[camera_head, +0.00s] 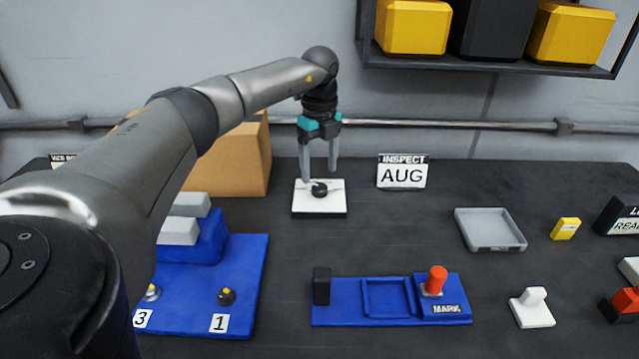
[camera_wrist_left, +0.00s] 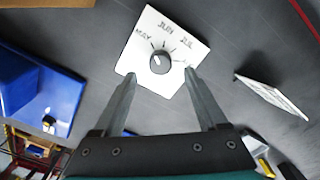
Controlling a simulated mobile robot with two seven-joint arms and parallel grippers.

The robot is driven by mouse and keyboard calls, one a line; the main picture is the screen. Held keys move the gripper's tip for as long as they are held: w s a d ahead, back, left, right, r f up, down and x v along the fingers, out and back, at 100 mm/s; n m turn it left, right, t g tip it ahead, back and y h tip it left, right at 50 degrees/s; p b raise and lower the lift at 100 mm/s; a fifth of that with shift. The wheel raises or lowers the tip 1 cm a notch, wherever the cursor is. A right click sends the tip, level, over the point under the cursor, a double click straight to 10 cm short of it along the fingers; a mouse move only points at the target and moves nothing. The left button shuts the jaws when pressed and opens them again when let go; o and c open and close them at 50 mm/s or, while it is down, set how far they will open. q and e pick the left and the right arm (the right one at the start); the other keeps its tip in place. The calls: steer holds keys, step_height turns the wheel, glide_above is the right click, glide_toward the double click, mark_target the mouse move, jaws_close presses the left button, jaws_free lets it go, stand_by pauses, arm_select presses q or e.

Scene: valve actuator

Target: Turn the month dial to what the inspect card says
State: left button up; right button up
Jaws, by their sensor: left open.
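The month dial is a dark round knob (camera_head: 319,189) on a white square plate (camera_head: 335,208) on the table. In the left wrist view the knob (camera_wrist_left: 160,62) sits mid-plate, with MAY, JUN and JUL readable around it; a label further right is partly hidden by a finger. A light mark on the knob is too small to read surely. The inspect card (camera_head: 402,173) reads AUG and stands right of the plate. My left gripper (camera_head: 320,181) is open, pointing down above the plate, its fingers apart and the knob near their tips. My right gripper is not in view.
A cardboard box (camera_head: 232,160) stands behind and left of the plate. A blue fixture (camera_head: 391,312) with a red button is in front. A grey tray (camera_head: 490,231) lies to the right. A shelf with bins (camera_head: 480,66) hangs above.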

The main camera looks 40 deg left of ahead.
mark_target(320, 186)
arm_select(q)
steer(key=shift+f, duration=2.4)
jaws_close()
